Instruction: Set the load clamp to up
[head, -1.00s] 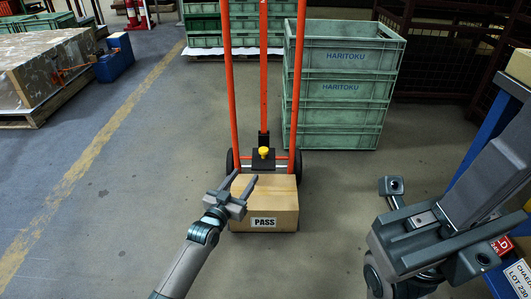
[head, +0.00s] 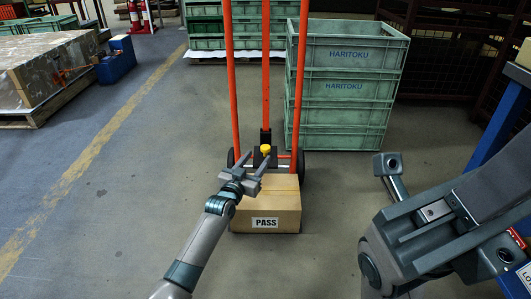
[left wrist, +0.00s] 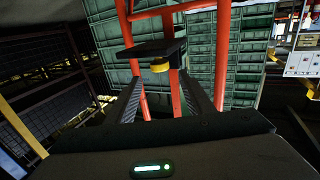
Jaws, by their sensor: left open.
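The load clamp (head: 265,159) is a black block with a yellow knob (head: 266,149), low on the middle post of an orange hand truck (head: 235,110). A carton marked PASS (head: 265,205) stands below and in front of it. My left gripper (head: 245,160) is open and empty. Its fingers point at the clamp, and the right finger overlaps it in the head view. In the left wrist view the black clamp plate (left wrist: 152,50) and yellow knob (left wrist: 159,67) show just beyond and between the open fingertips, with no clear contact. My right arm is large at the right; its jaw state is unclear.
A stack of green crates (head: 345,90) stands right behind the hand truck. More crates (head: 200,42) are at the back. A wrapped pallet load (head: 45,70) is at far left. Floor left of the truck is clear.

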